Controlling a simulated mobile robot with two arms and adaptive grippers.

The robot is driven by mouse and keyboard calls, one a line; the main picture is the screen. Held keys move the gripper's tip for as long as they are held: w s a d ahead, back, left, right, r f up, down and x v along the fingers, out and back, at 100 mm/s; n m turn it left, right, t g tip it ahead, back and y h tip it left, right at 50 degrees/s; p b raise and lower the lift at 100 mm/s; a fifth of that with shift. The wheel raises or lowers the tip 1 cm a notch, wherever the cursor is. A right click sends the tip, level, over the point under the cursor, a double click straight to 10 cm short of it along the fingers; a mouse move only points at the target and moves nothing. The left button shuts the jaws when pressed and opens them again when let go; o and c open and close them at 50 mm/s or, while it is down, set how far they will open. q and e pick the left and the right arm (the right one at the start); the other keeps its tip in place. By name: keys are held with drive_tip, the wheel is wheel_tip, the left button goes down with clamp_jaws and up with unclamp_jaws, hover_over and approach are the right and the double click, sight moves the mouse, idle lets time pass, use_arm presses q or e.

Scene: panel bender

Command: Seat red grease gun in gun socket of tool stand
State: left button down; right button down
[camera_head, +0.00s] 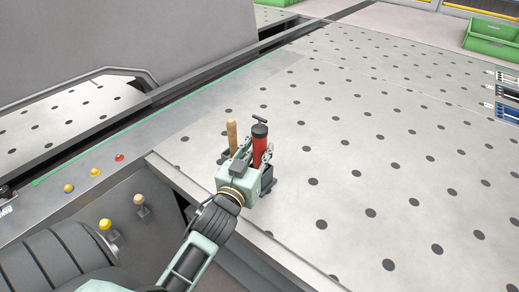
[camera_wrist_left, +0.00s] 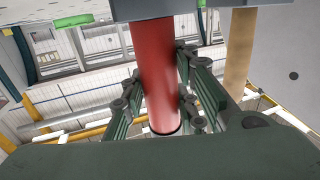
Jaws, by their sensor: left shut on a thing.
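The red grease gun (camera_head: 260,146) stands close to upright, its dark cap and T-handle at the top. My left gripper (camera_head: 254,162) is shut on its barrel, and the fingers also show on both sides of the red barrel (camera_wrist_left: 158,70) in the left wrist view. The dark tool stand (camera_head: 268,184) shows only partly behind my gripper. A dark grey block, apparently the stand (camera_wrist_left: 205,8), crosses the top of the wrist view, where the barrel meets it. How deep the gun sits in the socket cannot be told. My right gripper is not in view.
A wooden handle (camera_head: 232,134) stands upright just left of the gun, also in the wrist view (camera_wrist_left: 240,50). Green bins (camera_head: 490,40) and blue trays (camera_head: 508,95) lie at the far right.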

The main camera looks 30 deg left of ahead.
use_arm(q)
drive_tip(key=shift+f, duration=0.3)
idle(0.5)
drive_tip(key=c, duration=1.3)
unclamp_jaws()
drive_tip(key=shift+f, duration=0.1)
drive_tip(key=shift+s+f, duration=0.1)
drive_tip(key=v, duration=1.2)
